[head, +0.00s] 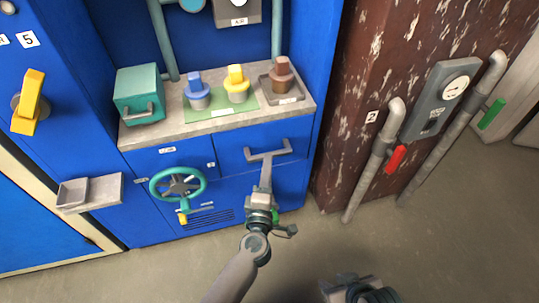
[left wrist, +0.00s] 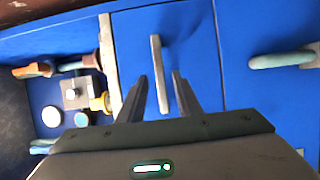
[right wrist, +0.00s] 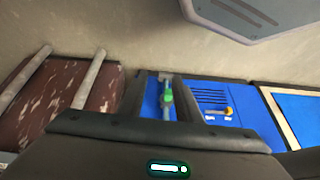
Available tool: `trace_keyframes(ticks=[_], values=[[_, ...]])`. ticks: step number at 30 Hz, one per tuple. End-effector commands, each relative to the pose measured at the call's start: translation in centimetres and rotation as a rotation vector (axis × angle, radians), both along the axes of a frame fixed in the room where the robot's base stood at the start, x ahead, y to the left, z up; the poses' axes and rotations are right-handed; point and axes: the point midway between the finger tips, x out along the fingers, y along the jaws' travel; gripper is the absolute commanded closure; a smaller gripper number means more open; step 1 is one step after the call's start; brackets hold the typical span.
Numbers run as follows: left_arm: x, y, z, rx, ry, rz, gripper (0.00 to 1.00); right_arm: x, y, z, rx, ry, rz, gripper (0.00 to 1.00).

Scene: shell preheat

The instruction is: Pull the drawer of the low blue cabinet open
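The low blue cabinet (head: 290,185) has a drawer (head: 232,140) at its upper right, its front flush with the cabinet. The drawer's grey bar handle (head: 285,148) also shows in the left wrist view (left wrist: 156,55). My left gripper (head: 266,167) is at this handle. In the left wrist view its two fingers (left wrist: 160,76) are apart, with the bar between them and a visible gap on each side. My right gripper (head: 347,287) is low in the head view, away from the cabinet. Its fingers (right wrist: 163,85) are open and empty in the right wrist view.
A teal handwheel (head: 178,184) sits left of the drawer. The worktop (head: 150,135) above holds a teal box (head: 139,94) and several coloured knobs. Grey pipes with a red lever (head: 395,159) stand at the right. The floor (head: 430,240) before the cabinet is clear.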

Motion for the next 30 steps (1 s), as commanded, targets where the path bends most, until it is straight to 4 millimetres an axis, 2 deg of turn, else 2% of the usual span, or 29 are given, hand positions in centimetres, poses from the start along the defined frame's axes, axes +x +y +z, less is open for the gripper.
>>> trace_keyframes(ticks=[3, 10, 23, 27, 30], values=[[2.1, -0.3, 0.0, 0.001, -0.002, 0.000, 0.69, 0.2, 0.4, 0.0, 0.009, -0.015, 0.003, 0.69], [4.4, -0.7, 0.0, 0.001, -0.001, 0.000, 0.69, 0.5, 1.0, 0.3, 0.026, -0.042, 0.008, 0.69], [4.9, -0.8, 0.0, 0.000, 0.000, 0.000, 0.69, 0.5, 1.0, 0.3, 0.028, -0.049, 0.010, 0.69], [4.9, -0.8, 0.0, 0.000, 0.000, 0.000, 1.00, 0.5, 0.9, 0.3, 0.027, -0.047, 0.010, 0.69], [4.9, -0.8, 0.0, 0.000, 0.000, 0.000, 1.00, 0.5, 0.9, 0.2, 0.027, -0.046, 0.009, 0.69]])
